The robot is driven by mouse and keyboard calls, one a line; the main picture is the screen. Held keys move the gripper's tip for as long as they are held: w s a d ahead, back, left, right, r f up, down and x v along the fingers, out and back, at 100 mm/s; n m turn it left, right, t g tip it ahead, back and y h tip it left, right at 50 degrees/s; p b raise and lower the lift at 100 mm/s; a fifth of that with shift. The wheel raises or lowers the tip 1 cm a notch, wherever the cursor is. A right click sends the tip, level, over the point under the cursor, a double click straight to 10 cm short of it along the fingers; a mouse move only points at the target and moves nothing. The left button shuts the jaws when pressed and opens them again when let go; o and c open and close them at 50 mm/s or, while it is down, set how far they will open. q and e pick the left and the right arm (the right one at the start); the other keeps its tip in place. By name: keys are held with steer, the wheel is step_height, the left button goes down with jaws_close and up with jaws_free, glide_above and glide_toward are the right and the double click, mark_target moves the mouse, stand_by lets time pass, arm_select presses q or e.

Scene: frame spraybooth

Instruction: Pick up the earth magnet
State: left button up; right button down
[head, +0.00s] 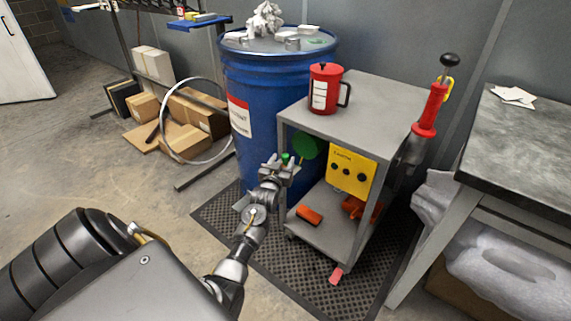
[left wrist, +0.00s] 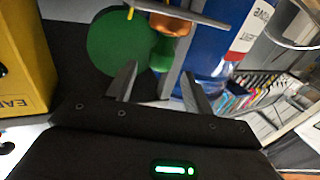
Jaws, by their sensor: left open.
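My left gripper (head: 281,165) is open beside the left side of the grey cart. In the left wrist view its two fingers (left wrist: 160,70) point at a small piece with a copper-coloured body and green parts (left wrist: 170,24), which looks like the earth magnet. This piece is beyond the fingertips and not held. In the head view only a small green part (head: 285,157) shows by the fingers; the rest is hidden. A green disc (head: 308,146) is just right of it, also in the left wrist view (left wrist: 113,42). My right gripper is not in view.
The cart (head: 371,97) carries a red can (head: 325,88) on top and a yellow box (head: 351,173) on its side. A blue drum (head: 262,90) stands close behind my left gripper. A workbench (head: 520,150) is at the right. Open floor lies at the left.

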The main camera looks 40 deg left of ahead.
mark_target(284, 157)
arm_select(q)
steer(key=x, duration=0.3)
steer(key=shift+f, duration=0.15)
steer(key=shift+w+a, duration=0.15)
steer(key=shift+w, duration=0.3)
steer(key=c, duration=0.4)
jaws_close()
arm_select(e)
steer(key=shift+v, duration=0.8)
